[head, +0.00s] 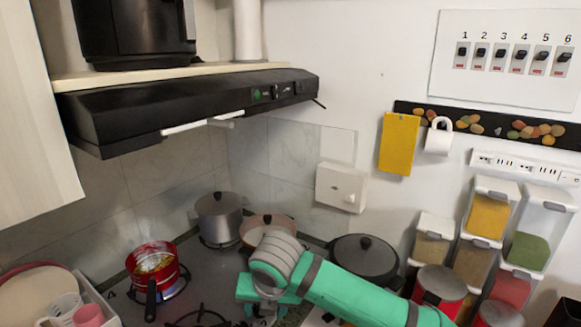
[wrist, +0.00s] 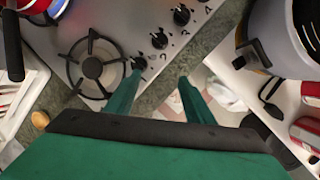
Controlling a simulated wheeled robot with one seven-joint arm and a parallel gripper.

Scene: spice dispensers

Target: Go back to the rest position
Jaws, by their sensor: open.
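My gripper (wrist: 160,75) is open, with two green fingers apart and nothing between them in the wrist view. It hangs above the front edge of the stove (wrist: 190,22), near the control knobs and an empty burner (wrist: 93,66). In the head view my green arm reaches in from the lower right, and my gripper (head: 268,300) is at the stove's right front. The fingertips are hard to make out there. No held object shows in either view.
Spice dispensers (head: 488,216) line the right wall. A range hood (head: 190,105) overhangs the stove. A dish rack (head: 90,300) stands left.

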